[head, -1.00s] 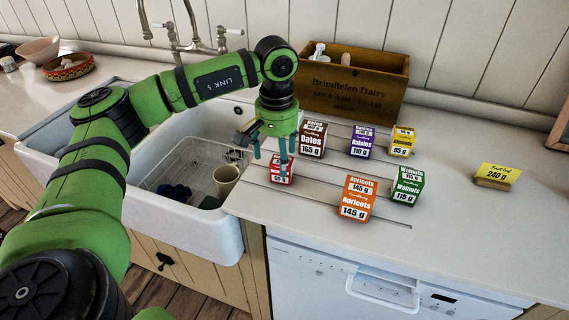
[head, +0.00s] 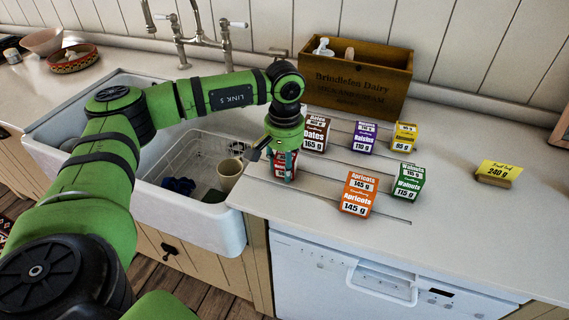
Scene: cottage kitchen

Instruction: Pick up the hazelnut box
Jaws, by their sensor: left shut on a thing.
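My left gripper (head: 284,152) points down and is shut on a small red box (head: 290,172) at the left end of the group of boxes on the counter. The fingers and arm cover much of the red box, and its name cannot be read. Its base appears at counter level; I cannot tell whether it is lifted. A yellow box (head: 404,137) at the back right has a name too small to read. No label clearly reads hazelnut. My right gripper is not in view.
Dates (head: 315,133), raisins (head: 363,138), walnuts (head: 408,182) and apricots (head: 358,194) boxes stand close by. A wooden crate (head: 358,84) is behind. The sink (head: 207,221) with a beige cup (head: 230,173) is left.

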